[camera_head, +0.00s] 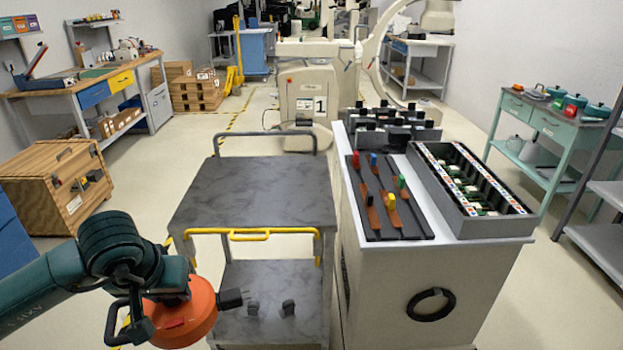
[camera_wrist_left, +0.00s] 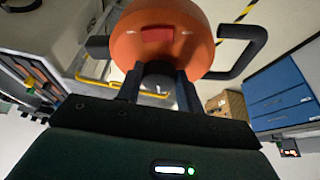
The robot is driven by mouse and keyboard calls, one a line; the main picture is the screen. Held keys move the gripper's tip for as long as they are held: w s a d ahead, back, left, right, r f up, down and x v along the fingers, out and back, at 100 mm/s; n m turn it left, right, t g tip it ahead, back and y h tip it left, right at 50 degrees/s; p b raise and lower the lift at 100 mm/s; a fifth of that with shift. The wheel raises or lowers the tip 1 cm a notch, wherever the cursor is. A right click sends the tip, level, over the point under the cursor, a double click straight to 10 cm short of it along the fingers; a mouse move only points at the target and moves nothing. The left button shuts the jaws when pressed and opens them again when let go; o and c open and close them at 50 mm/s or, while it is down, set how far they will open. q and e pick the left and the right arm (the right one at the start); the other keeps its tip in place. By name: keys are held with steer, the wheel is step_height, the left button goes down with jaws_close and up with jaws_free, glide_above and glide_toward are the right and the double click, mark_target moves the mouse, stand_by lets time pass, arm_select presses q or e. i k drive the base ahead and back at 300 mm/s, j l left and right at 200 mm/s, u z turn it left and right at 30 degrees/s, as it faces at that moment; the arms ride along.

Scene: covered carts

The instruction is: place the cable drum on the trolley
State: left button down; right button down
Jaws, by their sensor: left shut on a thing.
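The orange cable drum (camera_head: 184,318) with a black handle and a black plug shows at the lower left of the head view. My left gripper (camera_head: 178,287) is shut on it and holds it in front of the trolley's near left corner. The drum also fills the top middle of the left wrist view (camera_wrist_left: 163,45), between my left gripper's fingers (camera_wrist_left: 158,90). The trolley (camera_head: 255,190) has a bare grey top shelf, a lower shelf, a grey rail at the far end and a yellow handle at the near end. My right gripper is out of view.
A white cabinet (camera_head: 440,275) stands close to the trolley's right, carrying a black tool board (camera_head: 385,222) and a grey crate (camera_head: 490,224). A wooden crate (camera_head: 50,190) sits on the floor at left. The trolley's top shelf is clear.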

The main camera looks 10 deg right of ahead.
mark_target(258, 189)
steer(key=i+j+z, duration=0.15)
steer(key=i+z, duration=0.15)
steer(key=z, duration=0.2)
steer(key=i+j+z, duration=0.25)
steer(key=z, duration=0.2)
steer(key=i+j+z, duration=0.1)
steer(key=j, duration=0.25)
steer(key=i+j, duration=0.25)
steer(key=i+j+z, duration=0.15)
steer(key=j, duration=0.3)
steer(key=i+l, duration=0.05)
